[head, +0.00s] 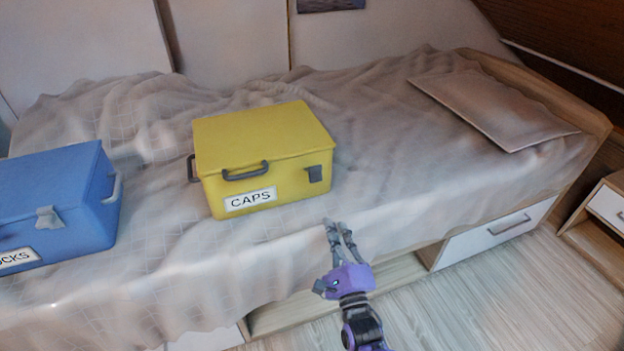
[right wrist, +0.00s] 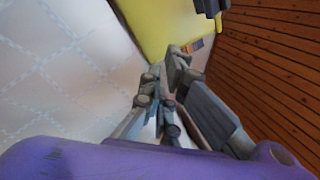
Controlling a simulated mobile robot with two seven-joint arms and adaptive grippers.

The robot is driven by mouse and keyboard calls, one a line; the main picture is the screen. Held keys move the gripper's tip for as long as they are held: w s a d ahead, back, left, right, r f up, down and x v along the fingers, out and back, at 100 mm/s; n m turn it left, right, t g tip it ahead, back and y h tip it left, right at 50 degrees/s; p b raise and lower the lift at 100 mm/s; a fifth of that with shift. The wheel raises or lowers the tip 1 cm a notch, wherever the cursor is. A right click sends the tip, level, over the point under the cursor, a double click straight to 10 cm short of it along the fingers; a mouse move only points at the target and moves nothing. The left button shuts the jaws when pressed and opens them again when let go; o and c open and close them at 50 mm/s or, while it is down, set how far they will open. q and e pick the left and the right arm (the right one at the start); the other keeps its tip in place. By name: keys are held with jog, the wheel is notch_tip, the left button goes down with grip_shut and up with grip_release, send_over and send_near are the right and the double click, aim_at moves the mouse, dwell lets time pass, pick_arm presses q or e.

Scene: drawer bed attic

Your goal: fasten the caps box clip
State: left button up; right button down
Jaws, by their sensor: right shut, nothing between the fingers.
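The yellow caps box (head: 262,155) sits on the bed with its lid down and a "CAPS" label on its front. Its dark grey clip (head: 315,174) is on the front face near the right corner, just below the lid edge. I cannot tell whether the clip is latched. My right gripper (head: 335,226) is shut and empty, in front of and below the clip, apart from the box. In the right wrist view, the yellow box (right wrist: 160,25) is at the top, with the dark clip (right wrist: 212,8) at the upper edge. My left gripper is not in view.
A blue box (head: 65,195) with a light grey clip stands to the left on the rumpled bed cover. A pillow (head: 490,105) lies at the right. A drawer front (head: 490,235) is below the bed edge. The bed right of the caps box is clear.

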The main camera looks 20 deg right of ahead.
aim_at(313, 175)
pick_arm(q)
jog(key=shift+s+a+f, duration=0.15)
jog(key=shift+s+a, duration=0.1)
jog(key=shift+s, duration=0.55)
pick_arm(e)
jog(key=shift+w+a+r, duration=0.25)
jog(key=shift+w+a, duration=0.05)
jog(key=shift+w, duration=0.2)
jog(key=w+r+p, duration=0.1)
jog(key=r, duration=0.1)
jog(key=w+r+p, duration=0.1)
jog(key=r, duration=0.1)
jog(key=w+r+p, duration=0.1)
jog(key=r, duration=0.1)
jog(key=shift+w+a, duration=0.1)
jog(key=shift+w, duration=0.15)
jog(key=shift+w+r+p, duration=0.35)
jog(key=shift+r+p, duration=0.25)
jog(key=shift+r, duration=0.05)
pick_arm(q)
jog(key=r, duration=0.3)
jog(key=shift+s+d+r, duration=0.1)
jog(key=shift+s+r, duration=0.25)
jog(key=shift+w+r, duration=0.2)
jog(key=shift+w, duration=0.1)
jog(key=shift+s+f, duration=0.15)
